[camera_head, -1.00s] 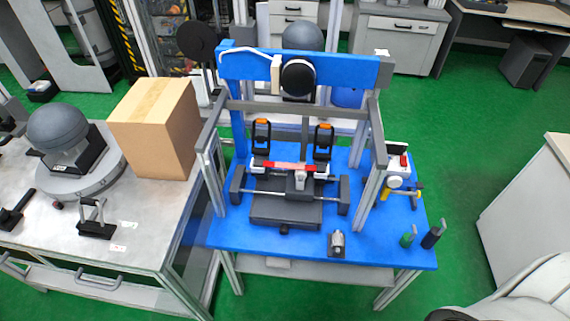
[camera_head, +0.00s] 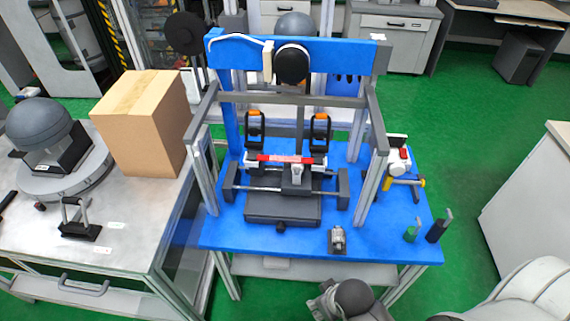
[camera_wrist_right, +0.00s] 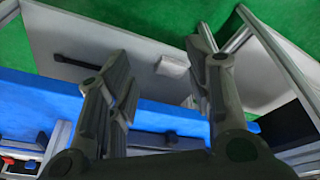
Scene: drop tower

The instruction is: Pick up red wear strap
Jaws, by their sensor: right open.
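The red wear strap (camera_head: 290,158) is a thin red strip. It lies across the dark fixture in the middle of the blue drop tower table, in front of two black uprights with orange tops. My right gripper (camera_head: 325,296) shows at the bottom of the head view, in front of the table's front edge and well away from the strap. In the right wrist view its two dark fingers (camera_wrist_right: 157,70) are spread apart with nothing between them. A small red patch at that view's lower left edge is too cut off to identify. My left gripper is not in view.
Grey frame posts (camera_head: 371,185) flank the fixture. A cardboard box (camera_head: 145,125) stands on the left table.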

